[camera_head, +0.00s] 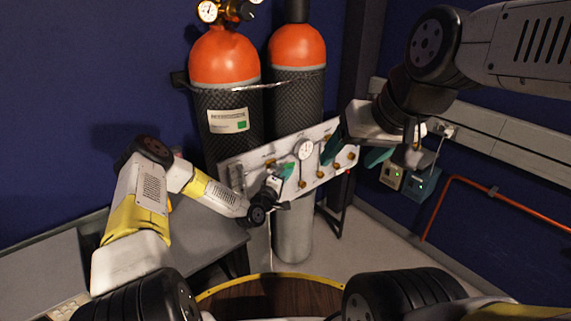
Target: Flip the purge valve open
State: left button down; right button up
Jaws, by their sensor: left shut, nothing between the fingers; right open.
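A white valve panel (311,168) hangs in front of two gas cylinders, with a round gauge (306,149) and several small brass valves (320,174). I cannot tell which valve is the purge valve, as the labels are too small to read. My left gripper (287,170) is shut and empty, in front of the panel's left-centre part. It hides some of the panel there. My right gripper (355,145) is open and empty, with its teal fingers spread around the panel's right end. Contact with any valve cannot be made out.
Two orange-topped cylinders (226,56) stand behind the panel, held by a rail. A grey table (198,238) is at left. A round wooden top with a yellow rim (270,279) is in front. Wall boxes (393,175) and an orange pipe (510,204) are at right.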

dwell(0.9)
pick_arm(q)
jog(key=v, duration=0.7)
jog(key=shift+s+a, duration=0.2)
jog(key=shift+s, duration=0.2)
